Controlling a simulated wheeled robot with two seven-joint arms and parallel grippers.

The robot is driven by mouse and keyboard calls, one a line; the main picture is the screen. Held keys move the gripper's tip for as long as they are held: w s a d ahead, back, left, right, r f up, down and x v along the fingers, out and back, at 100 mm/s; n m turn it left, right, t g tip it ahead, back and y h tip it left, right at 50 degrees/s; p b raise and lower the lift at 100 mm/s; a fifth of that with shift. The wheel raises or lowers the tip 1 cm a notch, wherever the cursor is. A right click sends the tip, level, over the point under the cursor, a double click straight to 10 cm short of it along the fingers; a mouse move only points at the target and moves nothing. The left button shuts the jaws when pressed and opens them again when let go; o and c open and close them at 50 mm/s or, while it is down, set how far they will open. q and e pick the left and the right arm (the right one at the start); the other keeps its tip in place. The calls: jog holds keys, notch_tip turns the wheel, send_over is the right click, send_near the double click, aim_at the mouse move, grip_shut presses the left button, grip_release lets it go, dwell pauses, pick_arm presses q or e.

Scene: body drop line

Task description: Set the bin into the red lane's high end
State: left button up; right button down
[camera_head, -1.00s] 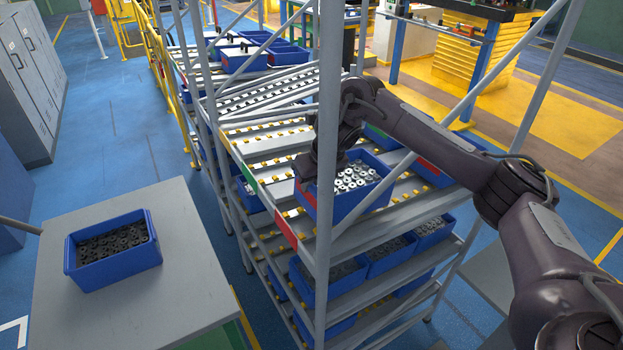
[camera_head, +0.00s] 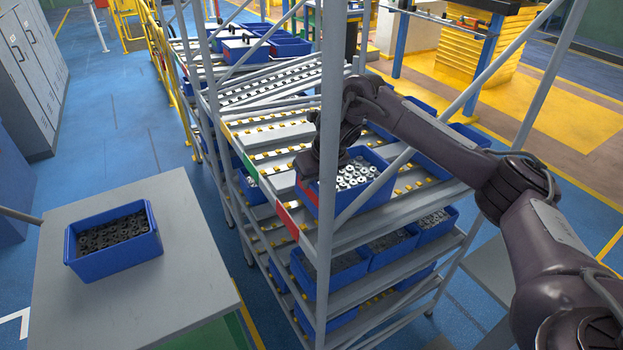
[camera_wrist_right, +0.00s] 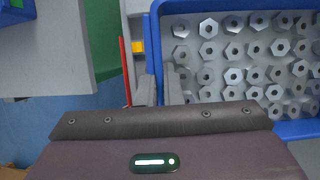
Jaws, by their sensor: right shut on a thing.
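My right gripper (camera_head: 310,168) is shut on the near left wall of a blue bin (camera_head: 380,166) filled with silvery hex nuts. The wrist view shows its fingers (camera_wrist_right: 161,88) on either side of the wall of the bin (camera_wrist_right: 154,50). The bin is at the near end of the rack's upper level, by the red lane's label (camera_head: 287,219), and partly behind a grey post. The red label edge (camera_wrist_right: 126,70) is left of the fingers in the wrist view. Whether the bin rests on the rollers or hangs just above them, I cannot tell. My left gripper is not in view.
The rack's grey post (camera_head: 329,110) and diagonal braces stand close to the bin and arm. A green label (camera_head: 236,142) marks a neighbouring lane. A grey table (camera_head: 170,300) at left holds another blue bin (camera_head: 120,262) of dark parts. Lower shelves hold several bins.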

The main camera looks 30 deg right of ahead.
jog(key=shift+f, duration=0.25)
jog(key=c, duration=1.5)
grip_release()
jog(key=shift+r, duration=0.1)
